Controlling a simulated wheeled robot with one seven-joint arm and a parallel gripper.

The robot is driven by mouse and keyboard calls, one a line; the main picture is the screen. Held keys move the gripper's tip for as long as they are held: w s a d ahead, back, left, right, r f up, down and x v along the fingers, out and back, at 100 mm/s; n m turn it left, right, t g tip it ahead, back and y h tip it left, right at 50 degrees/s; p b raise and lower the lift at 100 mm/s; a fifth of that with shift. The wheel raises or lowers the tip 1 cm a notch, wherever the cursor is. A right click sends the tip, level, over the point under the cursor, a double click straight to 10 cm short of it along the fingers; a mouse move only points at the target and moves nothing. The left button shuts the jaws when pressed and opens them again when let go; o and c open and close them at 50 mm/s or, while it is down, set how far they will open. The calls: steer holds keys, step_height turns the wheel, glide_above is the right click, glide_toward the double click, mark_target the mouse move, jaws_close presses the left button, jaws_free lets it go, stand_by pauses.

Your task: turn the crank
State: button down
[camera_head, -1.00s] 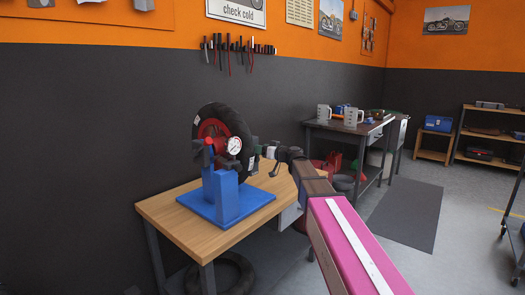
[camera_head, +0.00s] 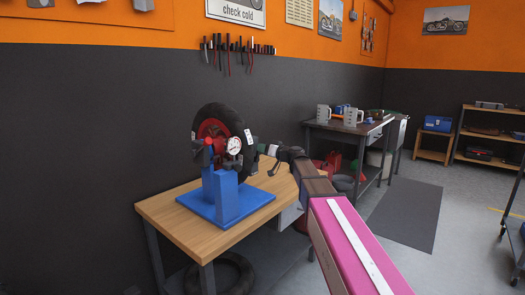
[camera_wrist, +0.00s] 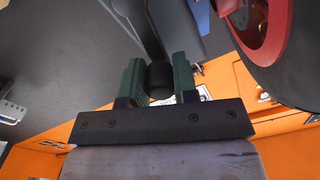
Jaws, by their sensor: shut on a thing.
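A wheel with a black tyre (camera_head: 240,120) and a red hub (camera_head: 211,128) stands on a blue stand (camera_head: 225,195) on the wooden bench. In the wrist view, my gripper (camera_wrist: 158,76) has its two green fingers shut on the crank's dark round grip (camera_wrist: 159,82). A dark grey bar, which looks like the crank arm (camera_wrist: 145,25), runs up from the grip. In the head view, my gripper (camera_head: 257,151) is at the right side of the wheel. The crank is mostly hidden there by the wheel and my arm.
A white round dial (camera_head: 234,146) sits in front of the hub. The wooden bench top (camera_head: 180,220) is clear at the front left. A loose tyre (camera_head: 235,272) lies under the bench. A second bench with grey cups (camera_head: 353,117) stands farther right.

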steer(key=w+d+f+m, duration=0.2)
steer(key=f+m, duration=0.7)
steer(key=m, duration=1.3)
steer(key=shift+w+d, duration=0.2)
steer(key=shift+w, duration=0.3)
steer(key=shift+f+m, duration=0.15)
steer(key=shift+m, duration=0.15)
steer(key=c, duration=0.9)
jaws_free()
steer(key=v, duration=1)
steer(key=shift+s+d, duration=0.2)
steer(key=shift+s, duration=0.15)
